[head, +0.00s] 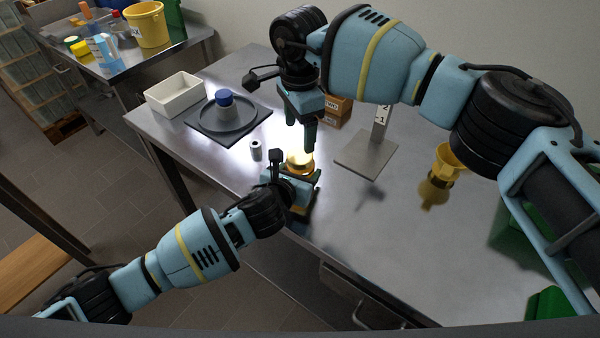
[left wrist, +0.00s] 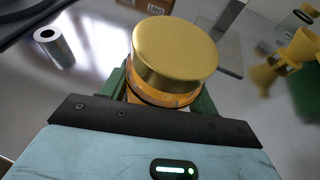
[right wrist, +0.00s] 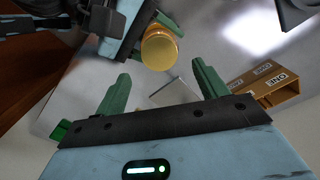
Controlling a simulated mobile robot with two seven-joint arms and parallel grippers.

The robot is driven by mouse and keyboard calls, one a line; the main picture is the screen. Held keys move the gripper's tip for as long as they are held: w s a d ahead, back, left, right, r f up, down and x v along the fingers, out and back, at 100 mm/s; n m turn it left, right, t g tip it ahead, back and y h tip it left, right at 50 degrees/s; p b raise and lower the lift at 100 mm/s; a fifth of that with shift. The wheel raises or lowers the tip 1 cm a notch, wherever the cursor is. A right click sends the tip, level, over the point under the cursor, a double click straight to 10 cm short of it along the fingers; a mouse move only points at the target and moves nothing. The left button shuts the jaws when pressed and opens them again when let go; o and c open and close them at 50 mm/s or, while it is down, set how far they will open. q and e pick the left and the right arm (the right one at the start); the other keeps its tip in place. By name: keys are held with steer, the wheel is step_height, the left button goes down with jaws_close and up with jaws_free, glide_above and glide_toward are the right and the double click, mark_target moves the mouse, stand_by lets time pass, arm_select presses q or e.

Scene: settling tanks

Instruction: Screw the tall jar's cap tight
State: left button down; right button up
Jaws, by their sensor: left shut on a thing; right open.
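The tall jar with its gold cap (head: 300,158) stands near the front edge of the steel table. In the left wrist view the wide gold cap (left wrist: 175,52) sits on top of the amber jar body (left wrist: 150,97), which is mostly hidden. My left gripper (head: 296,183) is shut around the jar body below the cap. My right gripper (head: 304,132) is open and hangs just above the cap, fingers pointing down. In the right wrist view the cap (right wrist: 160,50) lies beyond the open fingers, apart from them. Whether the cap is fully seated cannot be told.
A small metal cylinder (head: 256,150) stands left of the jar. Behind are a black plate (head: 205,131) bearing a blue-topped object (head: 225,102), a white bin (head: 172,95) and cardboard boxes (head: 335,110). A flat-based stand (head: 365,155) and yellow funnel (head: 447,162) are to the right.

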mark_target(300, 154)
steer(key=shift+r+n, duration=0.7)
steer(key=shift+f, duration=4.05)
steer(key=c, duration=1)
steer(key=shift+m, duration=1.7)
